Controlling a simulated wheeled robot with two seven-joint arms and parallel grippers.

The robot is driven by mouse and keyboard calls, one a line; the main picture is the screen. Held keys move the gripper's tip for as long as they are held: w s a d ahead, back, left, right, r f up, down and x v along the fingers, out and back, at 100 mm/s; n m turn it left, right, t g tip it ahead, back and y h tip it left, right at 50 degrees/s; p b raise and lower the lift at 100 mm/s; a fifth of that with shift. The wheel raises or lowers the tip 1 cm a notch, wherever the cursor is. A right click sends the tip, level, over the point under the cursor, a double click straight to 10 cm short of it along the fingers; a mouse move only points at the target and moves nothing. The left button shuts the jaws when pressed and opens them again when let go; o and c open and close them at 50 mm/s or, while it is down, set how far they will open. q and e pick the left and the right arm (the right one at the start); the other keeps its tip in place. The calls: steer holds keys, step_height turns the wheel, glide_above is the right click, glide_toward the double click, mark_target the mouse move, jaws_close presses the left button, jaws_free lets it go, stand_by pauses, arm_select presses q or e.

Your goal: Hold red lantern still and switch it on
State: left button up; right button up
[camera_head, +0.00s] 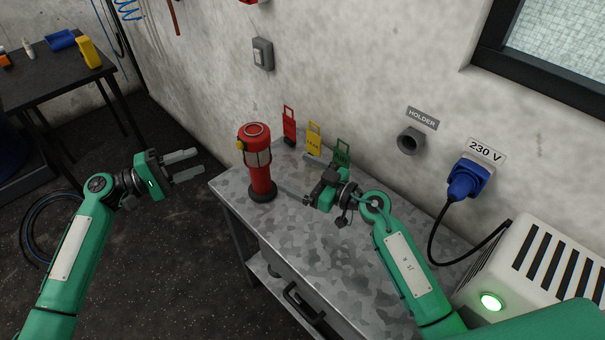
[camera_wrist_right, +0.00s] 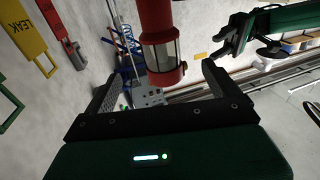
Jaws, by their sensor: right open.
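The red lantern (camera_head: 260,174) stands upright on the metal workbench, with a pale glass band in its middle and a dark base. A small yellow part (camera_head: 240,146) sits on its upper left side. No glow shows in the glass. My right gripper (camera_head: 291,176) is open, to the right of the lantern with its fingers towards it. In the right wrist view the lantern (camera_wrist_right: 157,22) appears beyond and between the open fingers, not gripped. My left gripper (camera_head: 199,162) is open and empty, left of the lantern and apart from it, beyond the bench's left edge.
Red (camera_head: 289,122), yellow (camera_head: 314,138) and green (camera_head: 342,152) tags are at the wall behind the bench (camera_head: 290,240). A holder (camera_head: 410,141), a blue plug (camera_head: 468,180) and a white box with a green light (camera_head: 530,255) are to the right. A dark table (camera_head: 60,75) stands far left.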

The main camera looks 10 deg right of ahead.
mark_target(257, 155)
steer(key=x, duration=1.3)
steer(key=shift+w+a, duration=0.2)
steer(key=shift+c, duration=0.2)
steer(key=c, duration=1.4)
arm_select(q)
steer(key=shift+c, duration=0.8)
arm_select(e)
steer(key=shift+c, duration=1)
arm_select(q)
jaws_close()
steer(key=shift+d, duration=0.1)
